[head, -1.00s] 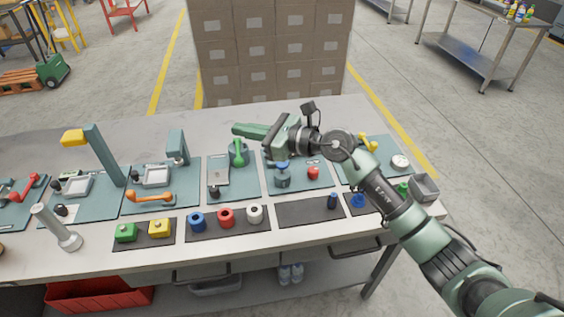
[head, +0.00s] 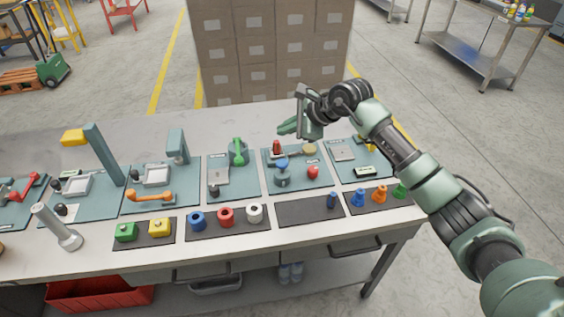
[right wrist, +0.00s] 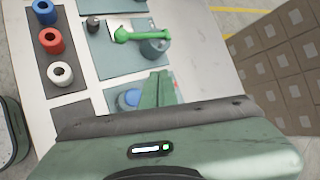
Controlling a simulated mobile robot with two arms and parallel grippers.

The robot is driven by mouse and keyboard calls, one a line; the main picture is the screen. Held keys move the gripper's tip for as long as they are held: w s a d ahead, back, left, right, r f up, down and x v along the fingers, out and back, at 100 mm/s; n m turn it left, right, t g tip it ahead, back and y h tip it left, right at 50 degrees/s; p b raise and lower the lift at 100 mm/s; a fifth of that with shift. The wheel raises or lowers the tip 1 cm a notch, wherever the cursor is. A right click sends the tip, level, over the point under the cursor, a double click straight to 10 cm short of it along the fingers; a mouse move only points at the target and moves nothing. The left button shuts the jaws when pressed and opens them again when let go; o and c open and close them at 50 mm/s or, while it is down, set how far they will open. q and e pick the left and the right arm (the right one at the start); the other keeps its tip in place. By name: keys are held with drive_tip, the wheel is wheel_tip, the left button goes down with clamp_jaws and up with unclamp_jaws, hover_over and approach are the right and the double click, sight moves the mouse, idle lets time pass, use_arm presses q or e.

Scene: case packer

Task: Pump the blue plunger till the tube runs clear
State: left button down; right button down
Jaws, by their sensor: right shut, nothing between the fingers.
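The blue plunger (head: 282,164) tops a round grey-green pump body (head: 282,178) on a teal board (head: 318,181). In the right wrist view the blue top (right wrist: 130,98) shows partly, behind my fingers. My right gripper (head: 286,127) is above and behind the pump, apart from it. Its green fingers (right wrist: 161,88) are shut and empty. A short bar-like part (head: 297,155) runs behind the plunger; I cannot tell whether it is the tube or what is in it. My left gripper is out of view.
A red knob (head: 313,172) sits right of the pump, and a red-topped part (head: 276,147) and tan disc (head: 309,149) behind it. A green-handled valve (head: 238,152) stands left. Colored rings (head: 226,217) and blue and orange pieces (head: 379,194) line the front edge.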

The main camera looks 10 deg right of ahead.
drive_tip(key=b, duration=0.4)
hover_over(282, 163)
drive_tip(key=f, duration=0.7)
drive_tip(key=shift+s+d+f, duration=0.2)
drive_tip(key=shift+d+f, duration=0.1)
drive_tip(key=shift+d, duration=0.1)
drive_tip(key=shift+f, duration=0.45)
drive_tip(key=shift+f+b, duration=0.1)
drive_tip(key=shift+b, duration=0.3)
idle(0.4)
drive_tip(key=shift+f+b, duration=0.3)
drive_tip(key=shift+b, duration=0.1)
drive_tip(key=shift+s+f+b, duration=0.1)
drive_tip(key=shift+f+b, duration=1.3)
drive_tip(key=shift+f, duration=0.05)
idle(1.1)
drive_tip(key=shift+r, duration=0.1)
drive_tip(key=shift+r+p, duration=0.65)
drive_tip(key=shift+r, duration=1.05)
drive_tip(key=shift+r, duration=0.1)
